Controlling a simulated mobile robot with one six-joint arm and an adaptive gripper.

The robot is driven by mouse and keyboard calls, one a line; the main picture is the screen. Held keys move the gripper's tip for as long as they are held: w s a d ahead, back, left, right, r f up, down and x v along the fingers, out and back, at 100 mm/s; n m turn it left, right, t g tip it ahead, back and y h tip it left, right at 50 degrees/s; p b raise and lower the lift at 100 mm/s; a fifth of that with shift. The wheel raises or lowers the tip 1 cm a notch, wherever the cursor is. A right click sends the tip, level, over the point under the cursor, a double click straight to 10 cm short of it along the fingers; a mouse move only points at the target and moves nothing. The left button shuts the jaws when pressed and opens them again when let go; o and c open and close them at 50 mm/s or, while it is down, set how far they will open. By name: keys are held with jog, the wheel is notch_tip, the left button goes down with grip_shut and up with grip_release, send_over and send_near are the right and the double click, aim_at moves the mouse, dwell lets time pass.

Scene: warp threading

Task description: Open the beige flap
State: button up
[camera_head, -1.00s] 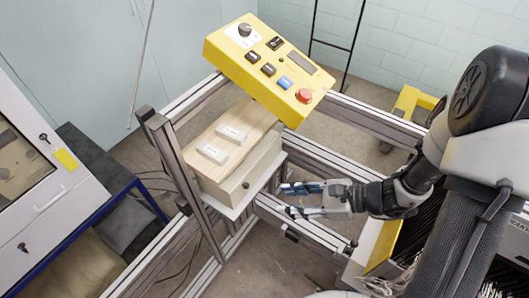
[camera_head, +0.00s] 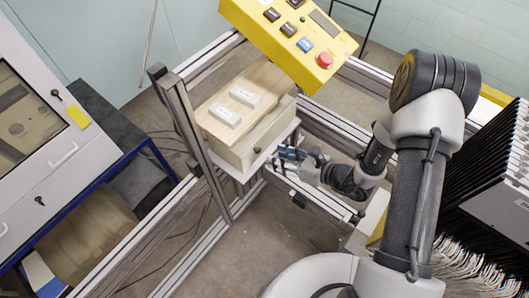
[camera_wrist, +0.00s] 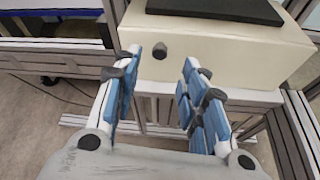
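The beige flap (camera_head: 268,140) is the front face of a box and carries a small dark round knob (camera_head: 257,150). It looks shut. In the wrist view the flap (camera_wrist: 225,55) fills the upper middle, with the knob (camera_wrist: 159,51) left of its centre. My gripper (camera_head: 282,153) is just in front of the flap, near the knob. In the wrist view my gripper (camera_wrist: 162,68) is open, with blue-padded fingers spread apart and nothing between them. The knob shows beyond and between the fingertips; I see no contact.
The box's wooden top (camera_head: 252,88) bears two small white blocks (camera_head: 235,106). A yellow control panel (camera_head: 290,40) hangs above it. Metal frame rails (camera_head: 325,205) run below and beside the box. A machine with many wires (camera_head: 490,170) stands at the right.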

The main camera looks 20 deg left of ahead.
aim_at(260, 151)
jog(key=x, duration=0.6)
jog(key=shift+w+a+f+b, duration=0.1)
jog(key=shift+a+b, duration=0.2)
jog(key=shift+b, duration=0.05)
grip_shut()
dwell(0.4)
